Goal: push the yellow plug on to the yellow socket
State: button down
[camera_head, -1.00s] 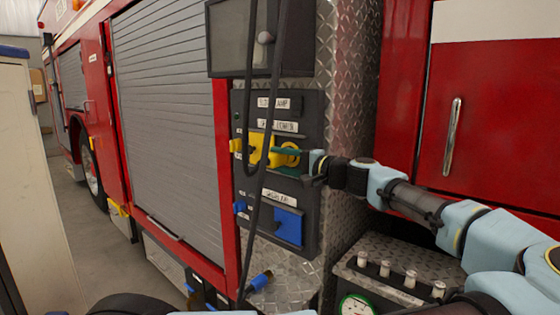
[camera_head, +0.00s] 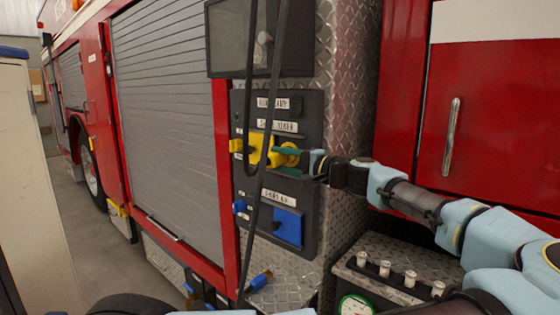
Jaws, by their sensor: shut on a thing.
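The yellow plug (camera_head: 289,149) is held in my gripper (camera_head: 300,155), which is shut on it from the right. The yellow socket (camera_head: 259,148) is on the dark panel (camera_head: 307,112) on the side of the red truck. The plug is right at the socket's right side; I cannot tell from this view how far it is seated. Black hanging cables cross in front of the socket and hide part of it.
A blue socket (camera_head: 288,227) sits lower on the same panel. A blue plug (camera_head: 260,281) hangs below, near the black cable (camera_head: 258,195). A tread-plate ledge with several white-topped knobs (camera_head: 386,269) lies below my arm. A grey roller shutter (camera_head: 172,110) is to the left.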

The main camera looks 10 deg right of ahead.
jog(key=shift+w+d, duration=0.1)
jog(key=shift+d, duration=0.05)
jog(key=shift+c, duration=1.4)
grip_release()
